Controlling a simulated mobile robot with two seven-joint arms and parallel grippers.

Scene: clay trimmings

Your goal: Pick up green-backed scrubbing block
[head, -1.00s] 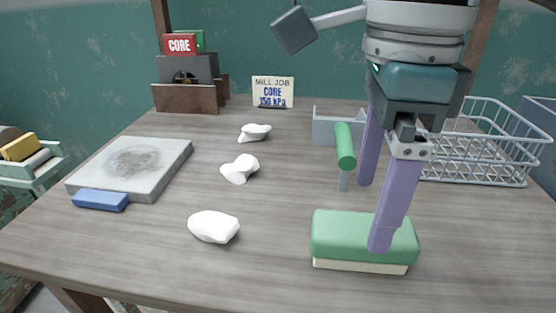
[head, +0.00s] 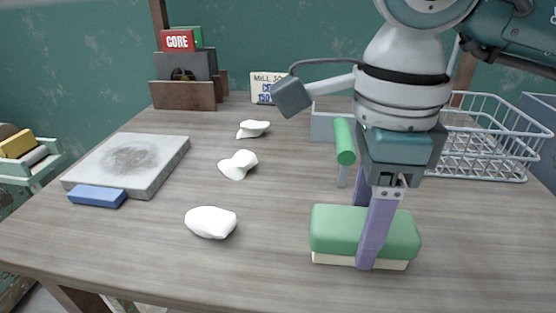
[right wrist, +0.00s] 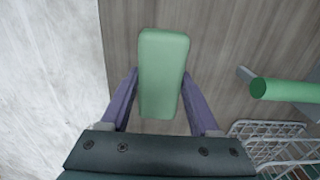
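The green-backed scrubbing block (head: 335,232) lies on the table near its front edge, green side up with a cream underside. My right gripper (head: 363,235) is open and lowered over it, one purple finger in front of the block and the other behind. My left gripper is not in view.
White clay lumps (head: 211,222) lie left of the block. A grey slab (head: 125,160) with a blue block (head: 97,196) sits at the left.

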